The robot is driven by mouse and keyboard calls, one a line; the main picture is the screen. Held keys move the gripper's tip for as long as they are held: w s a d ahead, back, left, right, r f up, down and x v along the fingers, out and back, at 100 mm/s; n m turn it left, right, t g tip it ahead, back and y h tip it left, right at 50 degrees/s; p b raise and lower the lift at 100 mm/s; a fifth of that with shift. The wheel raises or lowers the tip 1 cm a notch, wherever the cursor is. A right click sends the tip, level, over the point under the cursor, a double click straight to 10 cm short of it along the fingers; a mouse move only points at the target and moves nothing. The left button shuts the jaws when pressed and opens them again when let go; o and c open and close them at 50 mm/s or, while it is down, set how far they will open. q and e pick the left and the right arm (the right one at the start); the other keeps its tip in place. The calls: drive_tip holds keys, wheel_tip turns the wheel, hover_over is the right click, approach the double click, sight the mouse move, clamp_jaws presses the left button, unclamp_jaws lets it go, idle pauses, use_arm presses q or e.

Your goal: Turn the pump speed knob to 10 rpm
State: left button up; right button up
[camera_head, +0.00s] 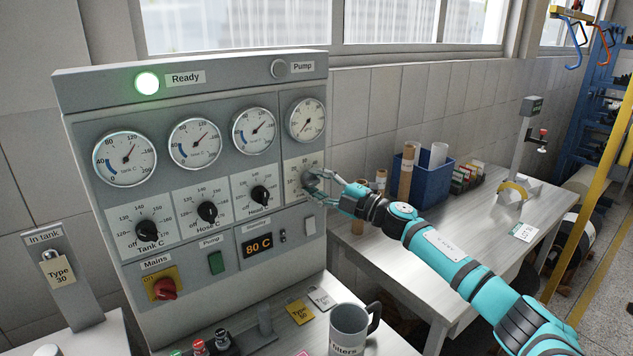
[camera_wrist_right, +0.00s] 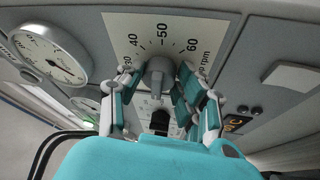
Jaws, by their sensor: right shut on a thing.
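The pump speed dial plate (camera_head: 291,182) is at the right end of the lower dial row on the grey control panel. My right gripper (camera_head: 314,184) is at the panel, shut on the pump speed knob. In the right wrist view the grey knob (camera_wrist_right: 158,72) stands between the fingers of the gripper (camera_wrist_right: 158,88). The dial's 40, 50 and 60 marks and part of "rpm" show above it there. The knob's pointer setting cannot be read, and the fingers hide part of the dial. My left gripper is not in view.
The pump gauge (camera_head: 306,119) is just above the dial. Black tank, hose and head knobs (camera_head: 208,212) sit to the left. The Ready lamp (camera_head: 147,83) glows green; the Pump lamp (camera_head: 279,68) is unlit. A grey mug (camera_head: 348,326) stands in front of the panel.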

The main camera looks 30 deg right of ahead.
drive_tip(key=shift+n, duration=0.4)
drive_tip(key=o, duration=1.1)
drive_tip(key=shift+o, duration=0.2)
drive_tip(key=shift+s, duration=0.1)
drive_tip(key=v, duration=1.2)
drive_tip(key=shift+r, duration=0.2)
drive_tip(key=shift+d+f, duration=0.1)
